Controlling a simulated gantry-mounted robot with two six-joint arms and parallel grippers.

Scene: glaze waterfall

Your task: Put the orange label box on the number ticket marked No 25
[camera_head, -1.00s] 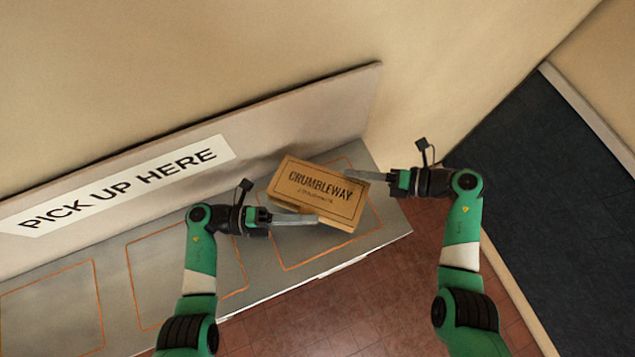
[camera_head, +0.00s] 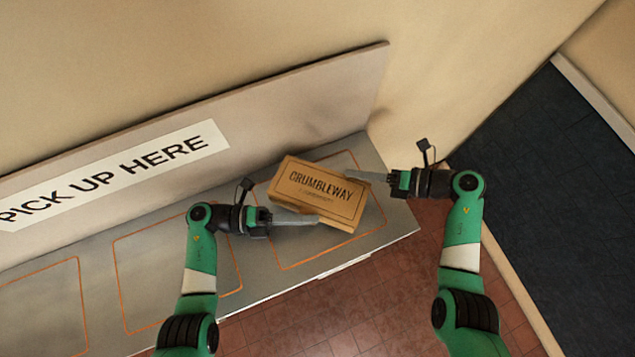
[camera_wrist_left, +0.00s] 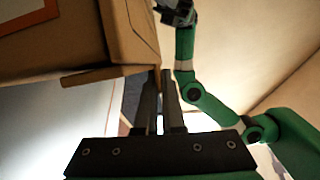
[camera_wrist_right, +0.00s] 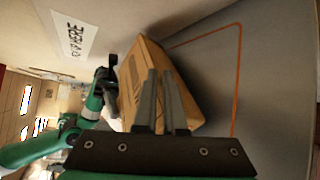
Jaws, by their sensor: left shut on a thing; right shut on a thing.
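A brown cardboard box marked CRUMBLEWAY (camera_head: 318,190) is held over the rightmost orange-outlined bay of the counter. Part of an orange-edged label (camera_wrist_left: 28,14) shows on its side in the left wrist view. My left gripper (camera_head: 305,219) is shut on the box's near lower edge. My right gripper (camera_head: 360,176) is shut on its right end, and the box also shows in the right wrist view (camera_wrist_right: 180,95). I cannot tell whether the box touches the counter. I cannot make out a ticket marked No 25.
The grey counter (camera_head: 225,310) has further orange-outlined bays (camera_head: 150,275) to the left, empty where visible. A back panel with a PICK UP HERE sign (camera_head: 110,178) stands behind. The counter ends just right of the box, with tiled floor (camera_head: 400,285) in front.

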